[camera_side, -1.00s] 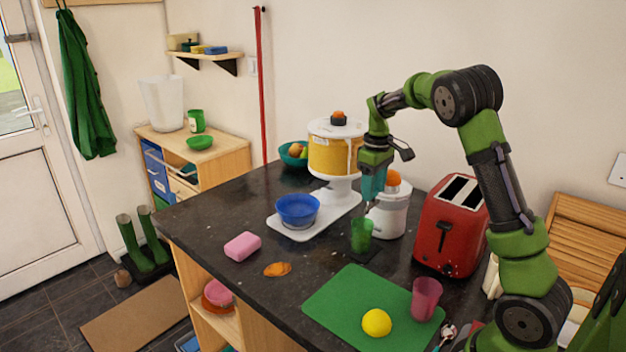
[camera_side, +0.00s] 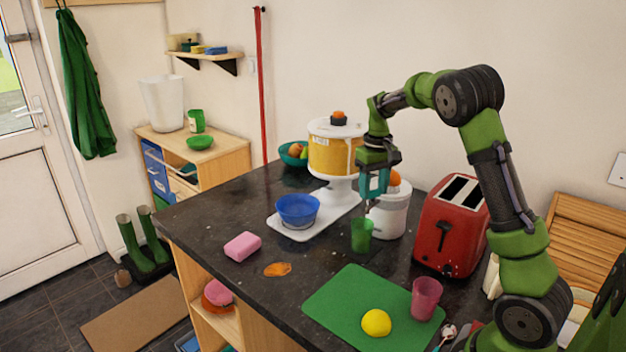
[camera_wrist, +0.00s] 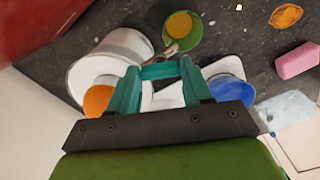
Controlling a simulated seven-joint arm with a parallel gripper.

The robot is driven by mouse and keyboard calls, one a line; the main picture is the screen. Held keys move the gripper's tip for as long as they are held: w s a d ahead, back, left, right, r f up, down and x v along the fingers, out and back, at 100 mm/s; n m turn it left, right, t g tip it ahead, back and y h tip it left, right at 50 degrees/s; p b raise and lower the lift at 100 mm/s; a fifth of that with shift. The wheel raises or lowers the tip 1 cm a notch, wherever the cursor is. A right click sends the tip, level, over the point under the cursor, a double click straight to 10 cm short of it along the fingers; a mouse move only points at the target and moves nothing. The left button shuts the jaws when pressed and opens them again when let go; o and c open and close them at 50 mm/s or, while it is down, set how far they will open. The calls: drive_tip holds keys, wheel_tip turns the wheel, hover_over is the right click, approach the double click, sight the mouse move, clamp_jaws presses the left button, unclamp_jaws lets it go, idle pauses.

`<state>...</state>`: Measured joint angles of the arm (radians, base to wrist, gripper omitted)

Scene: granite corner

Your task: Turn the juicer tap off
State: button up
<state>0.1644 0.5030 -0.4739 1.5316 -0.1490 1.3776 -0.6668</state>
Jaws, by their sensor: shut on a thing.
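The juicer (camera_side: 390,218) is a white body with an orange top, standing on the dark counter beside the red toaster. In the wrist view the juicer (camera_wrist: 118,48) lies at the upper left. Its small tap (camera_wrist: 172,49) shows just beyond my fingertips, above the green cup. My gripper (camera_side: 369,198) is at the juicer's front, pointing down, with teal fingers. In the wrist view my gripper (camera_wrist: 160,71) is closed on the tap; the gripped part is mostly hidden. The green cup (camera_side: 361,236) stands under the tap; the wrist view shows orange juice in the cup (camera_wrist: 182,27).
The red toaster (camera_side: 450,228) is close on the right. A green board (camera_side: 345,305) with a lemon and pink cup is in front.

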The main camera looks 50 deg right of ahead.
drive_tip(key=m, duration=0.6)
drive_tip(key=shift+m, duration=0.3)
drive_tip(key=m, duration=0.6)
drive_tip(key=shift+m, duration=0.3)
drive_tip(key=o, duration=1.1)
drive_tip(key=shift+c, duration=0.2)
drive_tip(key=shift+r, duration=0.1)
wheel_tip(320, 180, up, 17)
